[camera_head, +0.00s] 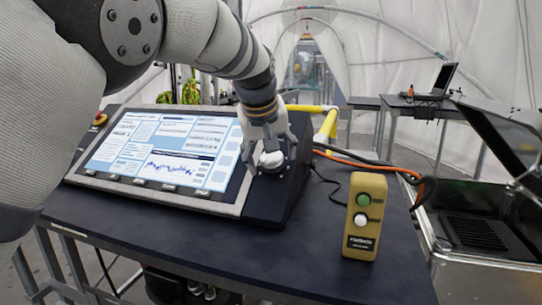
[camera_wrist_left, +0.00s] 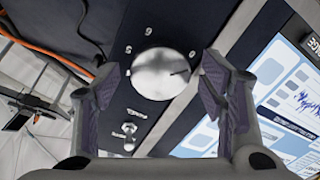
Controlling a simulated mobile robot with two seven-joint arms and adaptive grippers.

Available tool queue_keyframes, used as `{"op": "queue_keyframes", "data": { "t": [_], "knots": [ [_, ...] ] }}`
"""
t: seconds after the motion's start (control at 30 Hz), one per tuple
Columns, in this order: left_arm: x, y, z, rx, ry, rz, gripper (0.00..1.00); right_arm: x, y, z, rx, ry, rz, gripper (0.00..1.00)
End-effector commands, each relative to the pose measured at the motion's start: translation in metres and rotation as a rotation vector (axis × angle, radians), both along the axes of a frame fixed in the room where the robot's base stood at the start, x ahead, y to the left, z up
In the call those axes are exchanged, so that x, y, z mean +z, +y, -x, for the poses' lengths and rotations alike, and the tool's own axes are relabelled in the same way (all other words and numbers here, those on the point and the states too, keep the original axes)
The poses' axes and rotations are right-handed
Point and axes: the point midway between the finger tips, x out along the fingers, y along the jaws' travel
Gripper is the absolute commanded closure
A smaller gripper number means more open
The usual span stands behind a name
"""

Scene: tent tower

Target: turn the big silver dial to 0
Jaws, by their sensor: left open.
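The big silver dial (camera_wrist_left: 162,74) is a round metal knob on the dark side panel of the console. It has a dark pointer line near its right edge in the left wrist view. Small white digits surround it, partly hidden and too small to read surely. My left gripper (camera_head: 272,148) is above the dial, with fingers open on either side of it. In the left wrist view a gap shows on the dial's left; the right finger is close to its edge, and I cannot tell if they touch. The dial's top (camera_head: 270,160) shows between the fingers in the head view. My right gripper is out of view.
The console screen (camera_head: 165,148) is left of the dial on a dark table (camera_head: 240,250). A yellow button box (camera_head: 363,218) stands to the right, with orange and black cables behind. Small metal switches (camera_wrist_left: 130,128) sit near the dial. An open metal case (camera_head: 485,225) is at far right.

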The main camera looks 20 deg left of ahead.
Motion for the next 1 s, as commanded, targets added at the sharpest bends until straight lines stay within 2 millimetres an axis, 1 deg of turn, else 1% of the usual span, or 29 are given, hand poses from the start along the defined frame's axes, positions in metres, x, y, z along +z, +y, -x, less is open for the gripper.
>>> {"op": "queue_keyframes", "data": {
  "t": [0.07, 0.13, 0.4, 0.53, 0.7, 1.0],
  "knots": [
    [0.003, 0.0, 0.001, 0.0, -0.002, 0.0, 0.36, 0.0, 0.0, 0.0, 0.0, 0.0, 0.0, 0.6],
    [0.011, 0.0, 0.006, 0.0, -0.003, 0.0, 0.36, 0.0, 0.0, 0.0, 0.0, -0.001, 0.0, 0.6],
    [0.07, -0.002, 0.047, -0.001, -0.005, 0.001, 0.36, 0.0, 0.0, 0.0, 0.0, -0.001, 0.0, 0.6],
    [0.089, -0.003, 0.061, -0.001, -0.002, 0.001, 0.36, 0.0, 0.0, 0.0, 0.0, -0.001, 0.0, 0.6],
    [0.099, -0.004, 0.068, 0.0, 0.001, 0.0, 0.36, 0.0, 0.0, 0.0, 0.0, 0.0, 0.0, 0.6],
    [0.099, -0.004, 0.068, 0.0, 0.001, 0.0, 0.36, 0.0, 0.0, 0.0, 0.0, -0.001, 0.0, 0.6]
  ]
}}
